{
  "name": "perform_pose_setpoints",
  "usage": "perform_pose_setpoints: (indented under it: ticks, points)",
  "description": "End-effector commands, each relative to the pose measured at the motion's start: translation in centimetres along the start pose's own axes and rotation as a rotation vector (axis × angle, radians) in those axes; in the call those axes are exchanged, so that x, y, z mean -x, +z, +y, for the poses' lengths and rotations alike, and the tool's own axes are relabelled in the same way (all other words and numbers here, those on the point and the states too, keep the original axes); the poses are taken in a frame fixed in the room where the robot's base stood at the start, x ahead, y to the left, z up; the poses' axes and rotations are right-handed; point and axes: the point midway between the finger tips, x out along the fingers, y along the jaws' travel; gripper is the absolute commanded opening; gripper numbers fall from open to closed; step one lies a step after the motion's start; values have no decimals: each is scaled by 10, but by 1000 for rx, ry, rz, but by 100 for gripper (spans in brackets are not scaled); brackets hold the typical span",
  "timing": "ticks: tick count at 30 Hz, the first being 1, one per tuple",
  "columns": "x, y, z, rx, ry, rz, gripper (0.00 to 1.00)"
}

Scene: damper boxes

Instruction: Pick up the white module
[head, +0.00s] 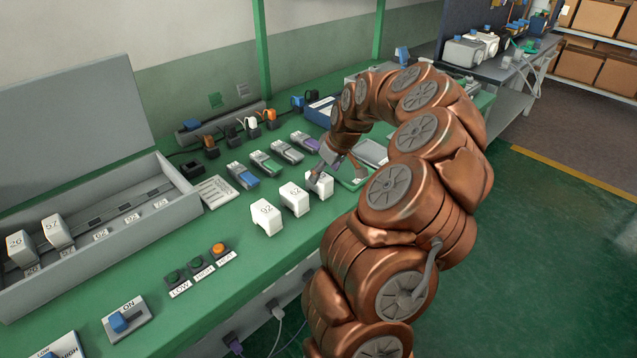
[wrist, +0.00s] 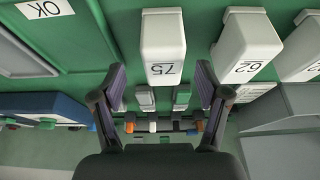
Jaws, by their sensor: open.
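Three white modules with number labels stand in a row on the green bench: a near one (head: 265,218), a middle one (head: 294,200) and a far one (head: 322,186). My gripper (head: 326,170) is at the far one, partly covering it in the head view. In the wrist view my gripper (wrist: 161,75) is open, with its fingers apart on either side of the line to one white module (wrist: 163,32). Nothing is held. Whether the fingers touch the module I cannot tell. The other two modules, the middle (wrist: 246,42) and near (wrist: 307,40), show to the right.
An open grey box (head: 110,245) at the left holds two upright white modules (head: 58,232) among labelled slots. Push buttons (head: 218,252) and an ON switch (head: 126,318) sit at the front. Grey devices (head: 287,152) and plugs (head: 250,127) line the back.

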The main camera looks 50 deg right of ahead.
Motion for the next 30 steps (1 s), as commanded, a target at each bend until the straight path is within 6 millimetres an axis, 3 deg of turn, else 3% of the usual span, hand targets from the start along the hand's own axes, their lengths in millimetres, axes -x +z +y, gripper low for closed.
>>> perform_pose_setpoints:
  ticks: [5, 15, 24, 30]
  points:
    - [-9, 0, -2, 1, -2, -3, 75]
    - [-48, 2, -4, 0, -3, -2, 75]
    - [-52, 1, -4, 0, 0, 1, 75]
    - [-52, 1, -4, 0, 0, 1, 54]
